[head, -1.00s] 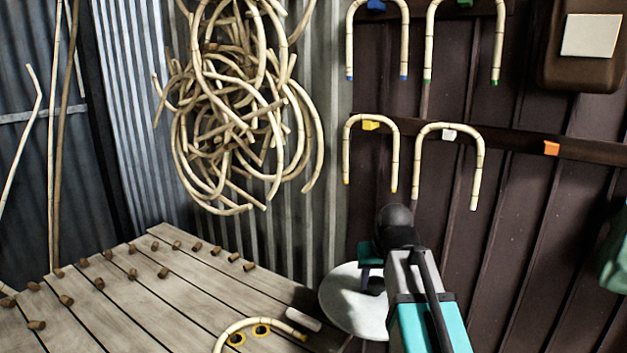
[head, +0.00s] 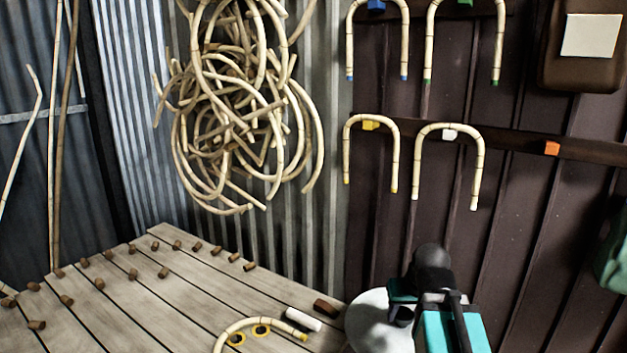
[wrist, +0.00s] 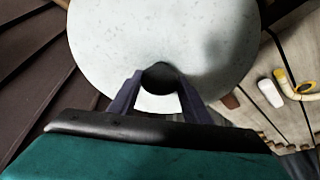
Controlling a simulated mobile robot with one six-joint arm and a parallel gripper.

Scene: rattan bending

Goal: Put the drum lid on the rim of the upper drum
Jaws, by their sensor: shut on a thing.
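The drum lid is a pale grey speckled disc (wrist: 120,40) with a dark round knob (wrist: 160,74), filling the upper middle of the wrist view. In the head view the lid (head: 368,322) shows at the bottom, right of the bench corner, partly behind my arm. My gripper (wrist: 158,84) is shut on the knob, a finger on each side; it also shows in the head view (head: 400,304). I cannot make out the upper drum or its rim in either view, nor whether the lid touches anything beneath it.
The slatted bench (head: 190,300) at the lower left bears several cork pieces, a bent rattan cane (head: 255,320), a white block (head: 303,319) and a brown block (head: 326,308). Bent canes hang on the dark wall (head: 520,230) behind. A green item (head: 612,255) hangs at the right edge.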

